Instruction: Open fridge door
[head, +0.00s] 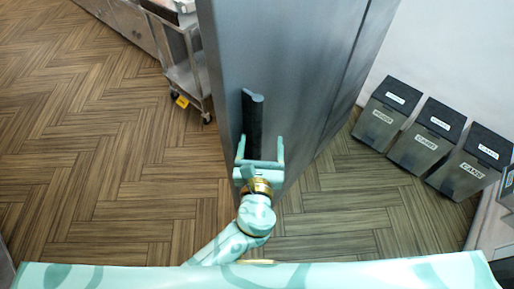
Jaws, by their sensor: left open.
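The fridge (315,75) is a tall grey cabinet standing upright in the middle of the head view, and its top is cut off by the frame. I see no open gap at its door. A long dark vertical handle (253,112) stands out from it near its front corner. My left gripper (261,141) is open and empty at the handle's lower end. Its two fingers point up along the picture, one on each side of the handle's lower part. I cannot tell whether they touch it. My right gripper is not in view.
A wheeled metal cart (189,75) stands left of the fridge, by steel cabinets (133,22). Several dark bins with white labels, such as this one (382,112), line the wall at right. The wood-pattern floor (90,150) is clear at left.

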